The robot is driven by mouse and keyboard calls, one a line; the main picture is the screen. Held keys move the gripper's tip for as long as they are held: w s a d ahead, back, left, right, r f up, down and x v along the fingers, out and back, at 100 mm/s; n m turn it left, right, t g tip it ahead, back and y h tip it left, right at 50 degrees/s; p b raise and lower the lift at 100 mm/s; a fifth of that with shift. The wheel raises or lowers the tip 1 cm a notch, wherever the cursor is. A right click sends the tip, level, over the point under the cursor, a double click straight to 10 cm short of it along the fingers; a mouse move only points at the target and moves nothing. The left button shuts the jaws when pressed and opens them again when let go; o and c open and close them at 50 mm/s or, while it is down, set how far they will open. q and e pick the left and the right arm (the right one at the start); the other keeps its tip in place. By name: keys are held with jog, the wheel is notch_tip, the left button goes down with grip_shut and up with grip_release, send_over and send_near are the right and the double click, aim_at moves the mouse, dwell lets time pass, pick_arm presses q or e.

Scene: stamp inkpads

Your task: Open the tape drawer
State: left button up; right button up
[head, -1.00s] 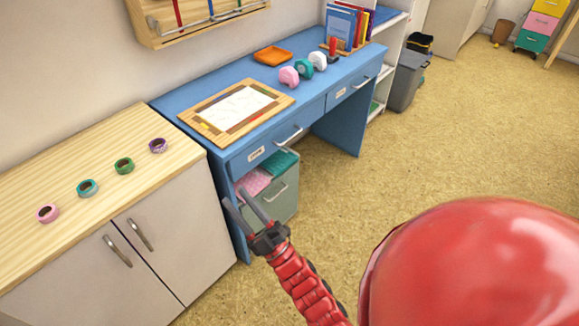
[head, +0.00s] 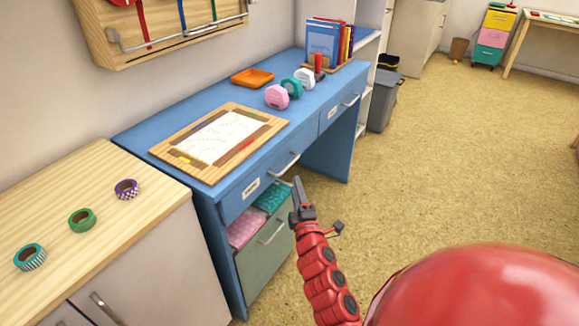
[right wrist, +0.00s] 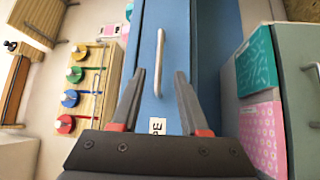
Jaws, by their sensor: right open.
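The tape drawer (head: 268,180) is the left drawer under the blue desk top and looks shut. It has a metal bar handle (head: 285,165) and a small white label (head: 251,187). My right gripper (head: 297,182) is just in front of the drawer, near the handle. In the right wrist view, the open fingers (right wrist: 160,76) point at the drawer front (right wrist: 175,98). The handle (right wrist: 159,62) appears between and beyond the fingertips. The label (right wrist: 157,126), partly hidden, ends in "PE". The gripper holds nothing. My left gripper is out of view.
A second drawer (head: 342,110) is to the right. Tape rolls, one of them green (head: 82,220), lie on the wooden cabinet at left. The floor (head: 440,170) at right is clear.

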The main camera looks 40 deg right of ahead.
aim_at(290, 164)
jog(key=x, duration=0.9)
jog(key=shift+w+r, duration=0.1)
jog(key=shift+w, duration=0.2)
jog(key=shift+c, duration=0.2)
grip_shut()
jog(key=shift+s+d, duration=0.1)
dwell(0.7)
